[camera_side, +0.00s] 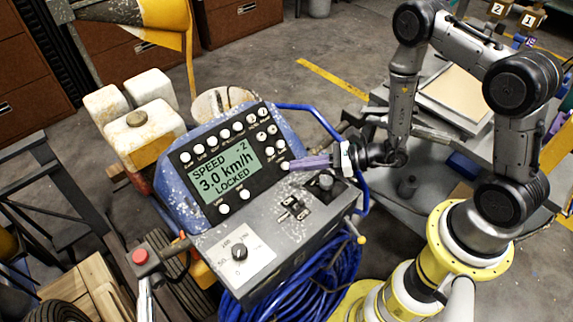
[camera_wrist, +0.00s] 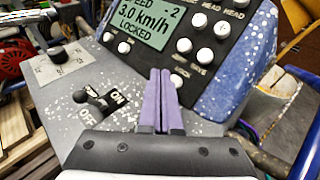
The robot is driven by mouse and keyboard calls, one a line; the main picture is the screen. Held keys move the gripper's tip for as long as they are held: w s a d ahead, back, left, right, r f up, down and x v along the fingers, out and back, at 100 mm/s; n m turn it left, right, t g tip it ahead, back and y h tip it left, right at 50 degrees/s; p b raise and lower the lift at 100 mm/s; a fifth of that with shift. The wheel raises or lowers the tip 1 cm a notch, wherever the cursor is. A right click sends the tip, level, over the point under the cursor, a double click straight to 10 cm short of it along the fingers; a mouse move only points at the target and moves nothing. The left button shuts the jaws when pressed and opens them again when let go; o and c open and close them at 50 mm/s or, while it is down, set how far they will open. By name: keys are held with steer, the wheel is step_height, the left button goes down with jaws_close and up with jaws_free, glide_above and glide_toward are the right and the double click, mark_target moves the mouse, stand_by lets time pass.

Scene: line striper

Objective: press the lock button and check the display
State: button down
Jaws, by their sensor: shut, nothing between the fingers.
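The display (camera_side: 228,172) on the black panel reads "SPEED -2", "3.0 km/h" and "LOCKED". It also shows in the wrist view (camera_wrist: 140,22), cut off at the top. My gripper (camera_side: 292,164) has its purple fingers shut and empty. Its tips are at the panel's lower right, at or very near a white button (camera_side: 285,166). In the wrist view my gripper (camera_wrist: 160,72) points up at the panel, and a white button (camera_wrist: 177,80) is partly hidden beside the right finger. I cannot read that button's label or tell whether the tips touch it.
Other white buttons (camera_wrist: 205,55) sit close by. Below the panel, a grey console carries an ON/OFF switch (camera_side: 292,208), a black knob (camera_side: 239,252) and another knob (camera_side: 325,181). A blue hose (camera_side: 300,108) curves behind the panel. A red button (camera_side: 140,257) tops a handle.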

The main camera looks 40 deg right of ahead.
steer(key=shift+s+r, duration=1.45)
steer(key=shift+r, duration=0.05)
steer(key=shift+a, duration=0.1)
stand_by(0.6)
